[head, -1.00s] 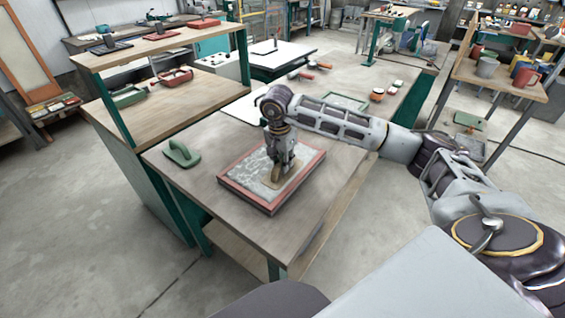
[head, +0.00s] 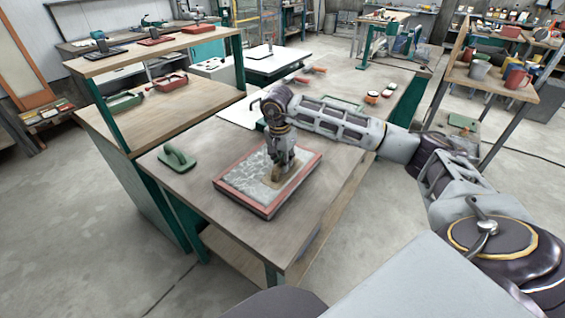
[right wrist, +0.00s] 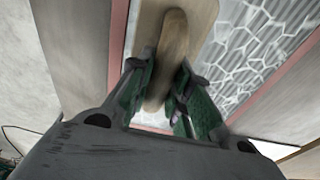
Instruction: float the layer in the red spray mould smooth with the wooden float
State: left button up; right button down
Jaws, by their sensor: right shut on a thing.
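The red spray mould (head: 241,203) lies flat on the near workbench, with a grey-white layer (head: 243,178) inside its frame. In the right wrist view the bare layer (right wrist: 262,42) shows a net-like, cell pattern. My right gripper (head: 281,167) points down over the right part of the mould. It is shut on the handle of the wooden float (right wrist: 172,48), whose pale board is low over the layer; I cannot tell whether it touches. The fingers hide part of the float in the head view. My left gripper is out of view.
A green handled tool (head: 177,157) lies on the bench (head: 205,135) left of the mould. Small round pots (head: 372,97) sit on the far right of the bench. Bare bench surrounds the mould.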

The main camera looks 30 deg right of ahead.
jog(key=shift+w+d, duration=0.3)
jog(key=shift+d, duration=0.5)
jog(key=shift+w+d+f+b, duration=0.1)
jog(key=shift+w+d+b, duration=0.1)
jog(key=shift+d, duration=0.25)
jog(key=shift+w+d+b, duration=0.1)
jog(key=shift+d+b, duration=0.05)
jog(key=shift+d, duration=0.3)
jog(key=shift+d, duration=0.1)
jog(key=shift+w+d, duration=0.4)
jog(key=shift+d, duration=0.4)
jog(key=shift+r, duration=0.2)
